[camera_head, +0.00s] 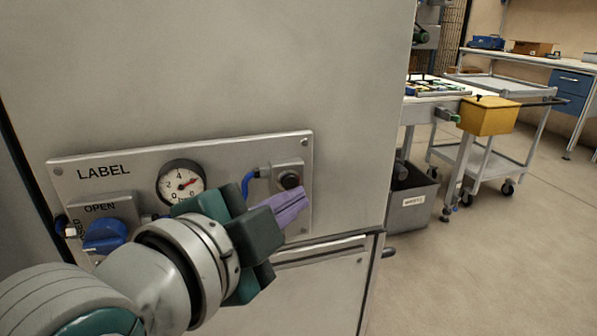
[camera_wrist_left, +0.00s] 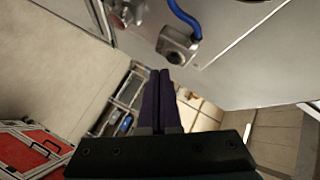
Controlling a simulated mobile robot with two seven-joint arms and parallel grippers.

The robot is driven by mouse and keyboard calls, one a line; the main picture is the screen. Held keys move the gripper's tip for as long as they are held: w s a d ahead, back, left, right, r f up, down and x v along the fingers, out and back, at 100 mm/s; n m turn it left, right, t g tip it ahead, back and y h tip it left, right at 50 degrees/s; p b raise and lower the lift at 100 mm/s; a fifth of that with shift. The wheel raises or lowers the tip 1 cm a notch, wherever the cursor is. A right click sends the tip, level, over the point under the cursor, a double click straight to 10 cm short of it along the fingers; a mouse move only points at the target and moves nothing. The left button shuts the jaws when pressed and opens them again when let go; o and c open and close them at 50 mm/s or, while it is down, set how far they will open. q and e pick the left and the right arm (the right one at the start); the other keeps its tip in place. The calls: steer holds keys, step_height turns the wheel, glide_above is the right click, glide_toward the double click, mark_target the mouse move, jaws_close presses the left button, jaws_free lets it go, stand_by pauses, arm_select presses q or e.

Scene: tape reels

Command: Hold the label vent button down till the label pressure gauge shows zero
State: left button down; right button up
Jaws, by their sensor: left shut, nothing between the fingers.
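The LABEL panel (camera_head: 235,150) is on the front of a grey cabinet. The dark vent button (camera_head: 290,180) sits on a small grey box at the panel's right, beside a blue hose. In the left wrist view the button box (camera_wrist_left: 178,45) shows just beyond the fingertips. My left gripper (camera_head: 304,197) is shut and empty, its purple fingers just below the button. Contact with the button cannot be made out. My right gripper is out of view.
A blue valve handle (camera_head: 105,236) under OPEN is at the panel's left, partly behind my left arm. A handle bar (camera_head: 320,252) runs below the panel. To the right stand a grey bin (camera_head: 413,205) and a cart with a yellow box (camera_head: 487,117); floor is clear farther right.

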arm_select(q)
steer(key=shift+w, duration=0.15)
steer(key=shift+w+a, duration=0.1)
steer(key=shift+w, duration=0.15)
steer(key=shift+w+a, duration=0.15)
steer(key=shift+w, duration=0.2)
stand_by(2.3)
steer(key=shift+s, duration=0.1)
stand_by(1.0)
steer(key=shift+s+d+p, duration=0.25)
steer(key=shift+s+p, duration=0.4)
